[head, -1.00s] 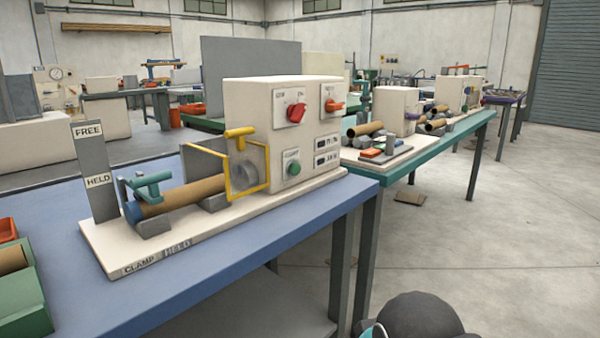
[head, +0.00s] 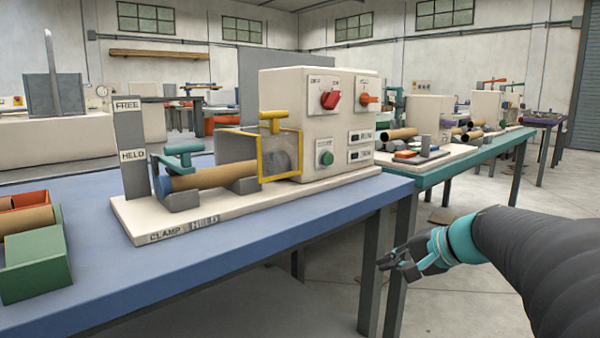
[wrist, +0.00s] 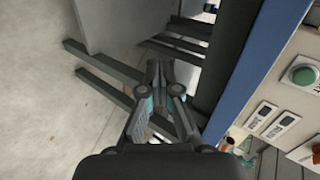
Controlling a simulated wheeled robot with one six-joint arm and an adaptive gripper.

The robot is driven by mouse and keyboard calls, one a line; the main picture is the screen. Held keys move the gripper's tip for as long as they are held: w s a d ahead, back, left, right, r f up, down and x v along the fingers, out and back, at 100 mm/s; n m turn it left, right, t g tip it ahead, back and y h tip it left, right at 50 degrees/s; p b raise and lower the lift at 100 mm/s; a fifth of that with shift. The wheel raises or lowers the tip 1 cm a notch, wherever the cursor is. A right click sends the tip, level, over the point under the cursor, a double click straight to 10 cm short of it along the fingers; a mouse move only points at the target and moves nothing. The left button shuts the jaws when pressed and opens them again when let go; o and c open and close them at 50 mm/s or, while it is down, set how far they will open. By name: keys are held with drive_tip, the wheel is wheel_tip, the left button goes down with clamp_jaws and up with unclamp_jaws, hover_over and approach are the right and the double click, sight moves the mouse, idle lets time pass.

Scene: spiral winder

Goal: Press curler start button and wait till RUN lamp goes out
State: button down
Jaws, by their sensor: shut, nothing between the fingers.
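The curler (head: 294,97) is a cream box on a cream base on the blue table. Its green start button (head: 326,158) is on the front face, below a red switch (head: 329,100); the button also shows in the wrist view (wrist: 303,75). Two small dark lamp windows, the upper apparently labelled RUN (head: 361,136), sit to its right; neither looks lit. A brown tube (head: 212,177) lies in the clamp, and the yellow-framed guard (head: 279,154) stands at its right end. My gripper (head: 382,262) is shut and empty, in front of the table edge, below and right of the button.
The blue table (head: 95,225) has a front edge and dark legs near my gripper. An orange switch (head: 368,99) is on the curler's upper right. A green bin (head: 38,270) stands at the left. A teal-edged table (head: 450,165) with other machines stands behind at right. The floor at right is open.

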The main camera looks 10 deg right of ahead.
sight(329, 159)
drive_tip(key=w+r+t+y, duration=0.2)
drive_tip(key=r+t, duration=0.1)
drive_tip(key=r, duration=0.5)
drive_tip(key=w+r+t+y, duration=0.2)
drive_tip(key=w+r, duration=0.1)
drive_tip(key=r, duration=0.5)
drive_tip(key=shift+w+d+r+m+t, duration=0.3)
drive_tip(key=shift+w+d+m+t, duration=0.05)
drive_tip(key=shift+d+m+t, duration=0.1)
drive_tip(key=x, duration=1.4)
drive_tip(key=shift+s+a, duration=0.1)
